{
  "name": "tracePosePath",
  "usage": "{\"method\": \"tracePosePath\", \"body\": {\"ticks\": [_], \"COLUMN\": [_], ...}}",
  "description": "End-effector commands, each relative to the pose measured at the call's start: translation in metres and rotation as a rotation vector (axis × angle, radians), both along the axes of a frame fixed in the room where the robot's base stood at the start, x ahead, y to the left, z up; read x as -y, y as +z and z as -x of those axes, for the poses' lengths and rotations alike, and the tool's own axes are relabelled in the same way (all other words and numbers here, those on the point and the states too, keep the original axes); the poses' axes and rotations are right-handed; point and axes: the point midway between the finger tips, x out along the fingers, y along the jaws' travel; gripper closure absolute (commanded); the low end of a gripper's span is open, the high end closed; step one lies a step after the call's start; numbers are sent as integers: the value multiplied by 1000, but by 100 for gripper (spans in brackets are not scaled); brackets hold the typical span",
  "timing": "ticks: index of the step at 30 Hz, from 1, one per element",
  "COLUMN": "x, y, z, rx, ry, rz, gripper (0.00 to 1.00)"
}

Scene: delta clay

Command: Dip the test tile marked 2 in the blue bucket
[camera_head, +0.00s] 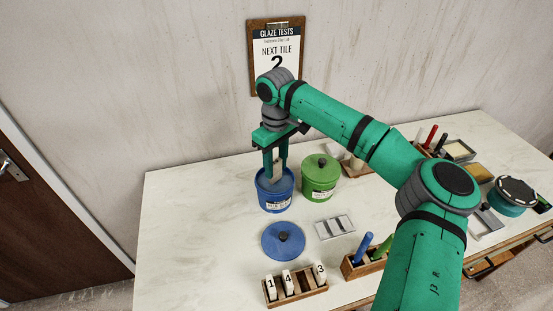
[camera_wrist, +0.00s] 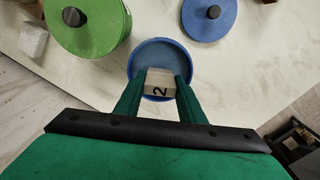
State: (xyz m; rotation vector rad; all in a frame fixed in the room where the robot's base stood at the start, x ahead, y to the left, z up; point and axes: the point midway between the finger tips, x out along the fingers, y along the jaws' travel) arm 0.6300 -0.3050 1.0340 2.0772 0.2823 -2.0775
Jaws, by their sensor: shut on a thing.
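I cannot tell whether the tile's lower end touches the glaze. In the wrist view the bucket (camera_wrist: 134,68) shows its blue rim around blue liquid, beyond the tile. The blue lid (camera_head: 283,241) with a dark knob lies flat on the table in front of the bucket.
A lidded green bucket (camera_head: 320,178) stands close to the right of the blue one. A wooden rack (camera_head: 299,297) holds tiles 1, 4 and 3, with a gap. A grey tray (camera_head: 335,227) lies nearby. A wall clipboard (camera_head: 258,75) reads "NEXT TILE 2". The table's left side is clear.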

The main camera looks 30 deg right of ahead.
Motion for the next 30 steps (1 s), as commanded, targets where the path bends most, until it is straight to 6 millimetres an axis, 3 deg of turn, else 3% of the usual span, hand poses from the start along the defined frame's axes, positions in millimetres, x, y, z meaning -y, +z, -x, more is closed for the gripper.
{"method": "tracePosePath", "body": {"ticks": [15,30], "x": [0,1], "y": [-35,-40], "z": [0,0], "rx": [0,0], "ry": [1,-1], "rz": [0,1], "gripper": [88,88]}}
